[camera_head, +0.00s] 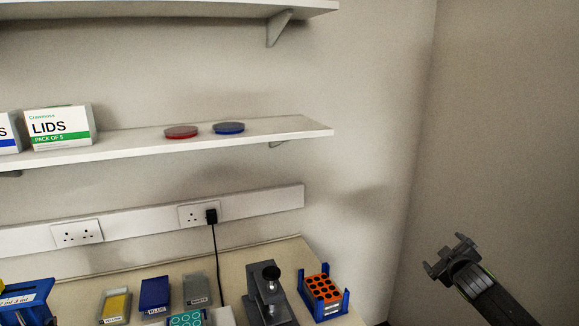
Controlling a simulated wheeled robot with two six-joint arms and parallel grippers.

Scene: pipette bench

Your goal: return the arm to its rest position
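My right gripper (447,254) is at the lower right, raised in front of the bare wall, with its arm coming in from the bottom right corner. Its two fingertips stand apart with nothing between them, and it touches nothing. My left gripper is out of view.
The bench (240,268) at the bottom holds a black-knobbed grey device (268,292), an orange rack in a blue holder (322,292), a teal rack (186,320) and several small boxes. Above, a shelf (290,128) carries a LIDS box (60,127), a red lid (181,132) and a blue lid (229,128).

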